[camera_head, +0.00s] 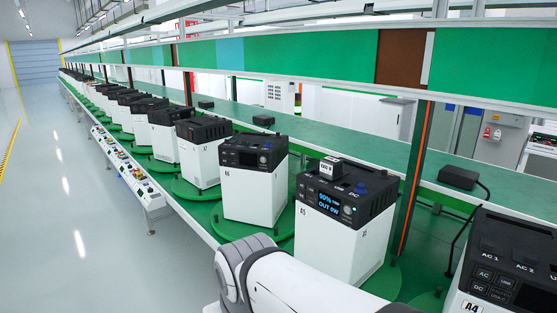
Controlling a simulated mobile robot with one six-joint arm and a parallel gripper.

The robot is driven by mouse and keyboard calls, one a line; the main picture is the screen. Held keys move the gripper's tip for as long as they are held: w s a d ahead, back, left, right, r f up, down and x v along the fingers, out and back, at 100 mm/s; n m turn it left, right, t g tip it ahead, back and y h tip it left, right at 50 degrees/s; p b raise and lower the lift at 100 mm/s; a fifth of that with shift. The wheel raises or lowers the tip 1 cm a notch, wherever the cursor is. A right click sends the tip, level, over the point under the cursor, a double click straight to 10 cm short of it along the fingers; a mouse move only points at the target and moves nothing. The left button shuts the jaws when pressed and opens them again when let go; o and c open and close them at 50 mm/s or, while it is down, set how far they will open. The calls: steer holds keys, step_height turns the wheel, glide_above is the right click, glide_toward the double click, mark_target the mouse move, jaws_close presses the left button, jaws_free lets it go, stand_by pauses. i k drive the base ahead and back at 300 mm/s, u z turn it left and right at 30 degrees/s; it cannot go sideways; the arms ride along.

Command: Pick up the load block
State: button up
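The load block, a small white and dark block (330,168) with small dark lettering, sits on the black top of the power unit marked A5 (335,237). My white arm crosses the bottom middle of the view, in front of the A5 unit's lower left part. Its far end runs out of the bottom edge, and the fingers of my gripper do not show. Nothing is seen touching the load block.
Similar white and black units stand in a row on green turntables (195,190) along the line. Unit A6 (253,180) is left of A5, and A4 (512,262) is at the right edge. A post (412,180) rises behind A5. The grey floor at left is clear.

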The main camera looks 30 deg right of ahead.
mark_target(331, 167)
steer(key=z, duration=0.25)
steer(key=i, duration=0.65)
steer(key=z, duration=0.6)
steer(key=k, duration=0.55)
steer(key=u, duration=0.5)
steer(key=k, duration=0.15)
steer(key=z, duration=0.6)
steer(key=i, duration=0.7)
